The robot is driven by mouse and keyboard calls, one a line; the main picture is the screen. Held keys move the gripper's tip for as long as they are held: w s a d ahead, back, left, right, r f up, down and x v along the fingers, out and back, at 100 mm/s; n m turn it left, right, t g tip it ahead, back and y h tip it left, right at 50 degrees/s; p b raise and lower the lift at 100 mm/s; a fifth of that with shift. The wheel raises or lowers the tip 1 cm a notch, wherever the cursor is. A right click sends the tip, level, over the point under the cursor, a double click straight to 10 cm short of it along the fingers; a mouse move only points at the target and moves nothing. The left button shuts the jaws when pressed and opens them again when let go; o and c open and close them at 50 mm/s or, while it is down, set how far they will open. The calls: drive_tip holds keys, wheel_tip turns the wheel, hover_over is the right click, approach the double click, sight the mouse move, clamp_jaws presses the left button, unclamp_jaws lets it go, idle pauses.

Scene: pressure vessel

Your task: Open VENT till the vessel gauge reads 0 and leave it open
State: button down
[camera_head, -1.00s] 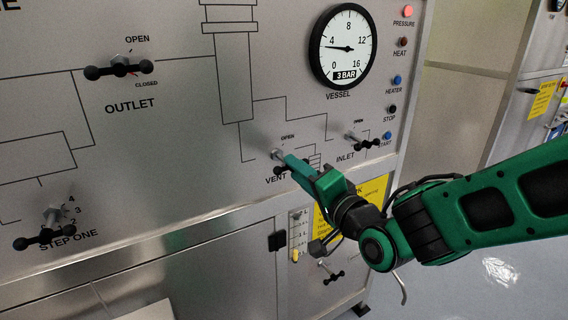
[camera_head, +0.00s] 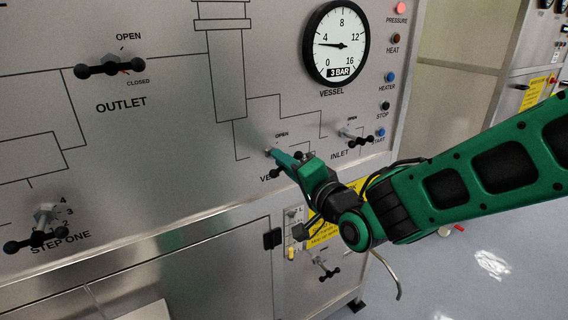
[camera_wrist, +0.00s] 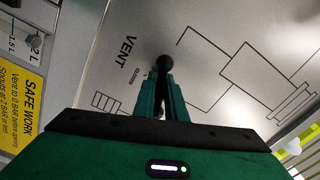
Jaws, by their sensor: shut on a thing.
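The VENT handle (camera_wrist: 165,63) is a dark bar with round knobs below the vessel column on the steel panel. My gripper (camera_wrist: 163,85) is shut on it, and the fingers hide much of it. In the head view my gripper (camera_head: 284,161) reaches the VENT valve from the lower right and covers part of its label. One dark knob of the handle (camera_head: 301,156) shows to the right of the fingers. The vessel gauge (camera_head: 339,44) has its needle near 3 to 4, and the plate under it reads 3 BAR.
The INLET handle (camera_head: 355,138) is close to the right of my gripper. OUTLET (camera_head: 110,67) and STEP ONE (camera_head: 38,239) handles are to the left. Lamps and buttons (camera_head: 390,77) line the panel's right edge. A yellow SAFE WORK sign (camera_wrist: 22,108) is below.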

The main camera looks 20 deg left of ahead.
drive_tip(key=shift+d+f+n, duration=0.15)
drive_tip(key=shift+f+n, duration=0.05)
drive_tip(key=shift+n, duration=0.2)
drive_tip(key=n, duration=0.4)
drive_tip(key=shift+w+f+n, duration=0.1)
drive_tip(key=shift+n, duration=0.3)
drive_tip(key=shift+w+d+n, duration=0.1)
drive_tip(key=shift+n, duration=2.9)
drive_tip(key=shift+w+d+n, duration=0.1)
drive_tip(key=shift+n, duration=2.9)
drive_tip(key=shift+r, duration=0.2)
drive_tip(key=c, duration=1.8)
unclamp_jaws()
drive_tip(key=shift+a+n, duration=0.1)
drive_tip(key=shift+n, duration=0.2)
drive_tip(key=shift+s+a, duration=0.15)
drive_tip(key=shift+s, duration=0.05)
drive_tip(key=shift+s, duration=0.1)
